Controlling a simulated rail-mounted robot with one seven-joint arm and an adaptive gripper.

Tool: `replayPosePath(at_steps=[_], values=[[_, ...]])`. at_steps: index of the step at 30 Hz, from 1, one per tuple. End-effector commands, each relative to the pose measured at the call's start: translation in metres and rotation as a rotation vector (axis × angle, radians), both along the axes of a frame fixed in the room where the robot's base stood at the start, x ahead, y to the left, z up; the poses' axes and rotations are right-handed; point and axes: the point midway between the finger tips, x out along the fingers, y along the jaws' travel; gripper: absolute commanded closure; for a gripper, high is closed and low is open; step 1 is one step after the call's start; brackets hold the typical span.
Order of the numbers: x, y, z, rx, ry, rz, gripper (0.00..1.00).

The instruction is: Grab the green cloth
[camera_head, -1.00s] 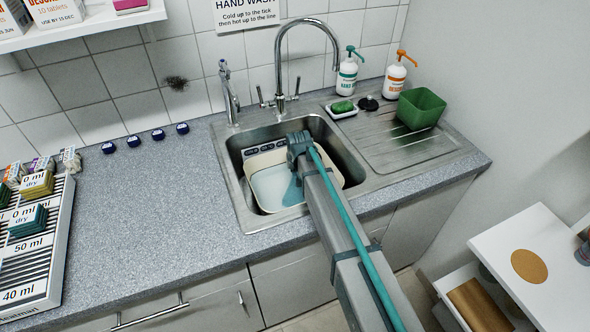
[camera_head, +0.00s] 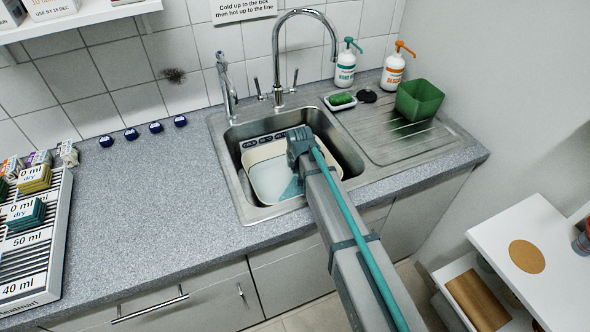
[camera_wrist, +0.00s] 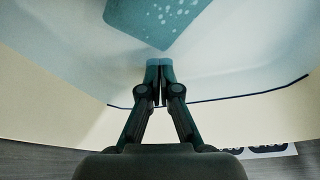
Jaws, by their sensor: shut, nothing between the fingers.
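A flat teal-green cloth (camera_wrist: 150,20) with white specks lies in the pale basin (camera_wrist: 60,112), at the top of the wrist view. In the head view part of this teal patch (camera_head: 291,187) shows in the basin, beside my arm. My gripper (camera_wrist: 159,68) is shut and empty, its fingertips over the basin near the cloth's lower edge in the wrist view. Whether the tips touch it cannot be told. In the head view my gripper (camera_head: 297,150) reaches down into the basin and its fingertips are hard to make out.
The basin stands in a steel sink (camera_head: 227,160) under a curved tap (camera_head: 304,14). To the right are a green sponge (camera_head: 341,99), two pump bottles and a green tub (camera_head: 419,101). A rack (camera_head: 60,230) with folded cloths stands at left.

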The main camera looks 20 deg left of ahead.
Motion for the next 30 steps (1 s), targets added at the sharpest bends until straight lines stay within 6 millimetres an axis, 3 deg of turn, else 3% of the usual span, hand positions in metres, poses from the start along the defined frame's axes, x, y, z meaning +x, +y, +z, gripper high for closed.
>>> replayPosePath(at_steps=[3,10,21,22,23,27,30], values=[[-0.006,-0.006,0.025,0.000,-0.001,-0.002,1.00],[-0.015,-0.015,0.061,0.000,0.000,-0.005,1.00],[-0.017,-0.018,0.071,0.000,0.000,-0.007,0.38],[-0.017,-0.018,0.071,0.000,0.000,-0.007,0.33],[-0.017,-0.018,0.071,0.000,0.000,-0.007,0.35],[-0.017,-0.018,0.071,0.000,0.000,-0.007,0.12],[-0.017,-0.018,0.071,0.000,0.000,-0.007,0.00]])
